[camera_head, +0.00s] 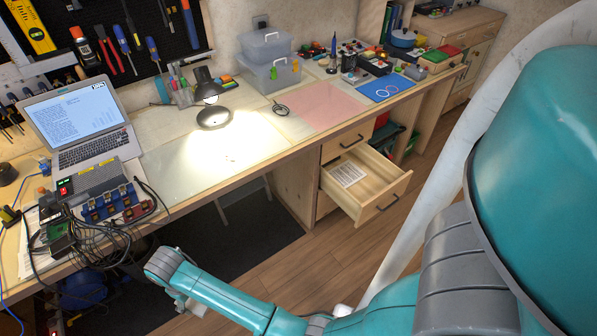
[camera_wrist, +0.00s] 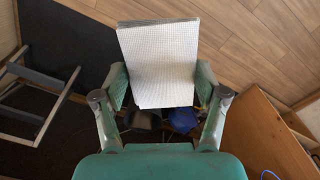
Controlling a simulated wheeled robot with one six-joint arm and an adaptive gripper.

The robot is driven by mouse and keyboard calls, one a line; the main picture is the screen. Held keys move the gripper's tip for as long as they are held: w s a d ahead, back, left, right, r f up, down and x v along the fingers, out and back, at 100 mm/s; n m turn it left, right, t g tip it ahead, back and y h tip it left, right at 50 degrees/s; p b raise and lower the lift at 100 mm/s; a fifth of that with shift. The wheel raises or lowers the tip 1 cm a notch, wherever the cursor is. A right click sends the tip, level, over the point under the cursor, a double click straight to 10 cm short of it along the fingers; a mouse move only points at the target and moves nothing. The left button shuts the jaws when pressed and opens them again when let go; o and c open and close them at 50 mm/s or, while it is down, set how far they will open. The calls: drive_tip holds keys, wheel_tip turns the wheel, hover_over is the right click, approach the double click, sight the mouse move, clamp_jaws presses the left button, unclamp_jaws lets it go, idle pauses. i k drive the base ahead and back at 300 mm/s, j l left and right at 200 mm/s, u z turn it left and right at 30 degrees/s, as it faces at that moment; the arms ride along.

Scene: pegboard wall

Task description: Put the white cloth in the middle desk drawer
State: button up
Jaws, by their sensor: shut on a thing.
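The white cloth (camera_wrist: 160,62) is a folded, waffle-textured rectangle in the wrist view. My gripper (camera_wrist: 160,88) is shut on it, with one green finger on each side. In the head view my gripper is mostly hidden behind my own arm, low in front of the desk, so the cloth is hard to make out there. The middle desk drawer (camera_head: 372,196) stands pulled open at right centre, below a shut upper drawer (camera_head: 347,140). A pale sheet with printed lines (camera_head: 347,174) lies inside it. My gripper is well to the left of the drawer and lower.
The desk top (camera_head: 205,165) holds a laptop (camera_head: 75,125), a lit lamp (camera_head: 212,105), wired electronics (camera_head: 100,195) and clear boxes (camera_head: 268,65). A dark mat (camera_head: 230,240) lies under the desk. Wooden floor (camera_head: 320,250) is clear before the open drawer. A grey frame (camera_wrist: 35,95) stands at wrist-view left.

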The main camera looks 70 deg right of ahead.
sight(367, 195)
drive_tip(key=z, duration=1.45)
